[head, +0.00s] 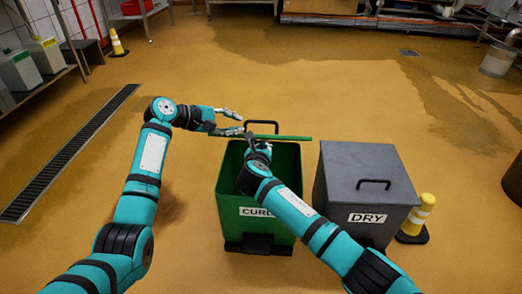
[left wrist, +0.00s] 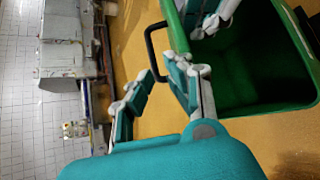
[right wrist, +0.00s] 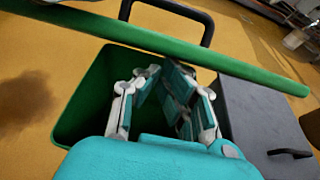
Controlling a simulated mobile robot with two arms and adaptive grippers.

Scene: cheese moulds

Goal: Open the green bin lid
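The green bin (head: 228,200) has a label partly hidden by my right arm, and its inside shows. Its green lid (head: 291,138) is raised and seen nearly edge-on along the bin's far side. The lid's black handle (head: 262,122) is on its far face. My left gripper (head: 238,122) is open and empty left of the handle; the handle also shows beyond its fingers in the left wrist view (left wrist: 149,45). My right gripper (head: 257,146) is over the bin's opening, on the near side of the lid (right wrist: 250,72), its fingertips close together but apart and holding nothing.
A grey bin (head: 345,190) labelled DRY stands shut to the right. A yellow and white post (head: 418,214) stands beside it. A floor drain (head: 70,150) runs along the left. The floor behind the bins is clear.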

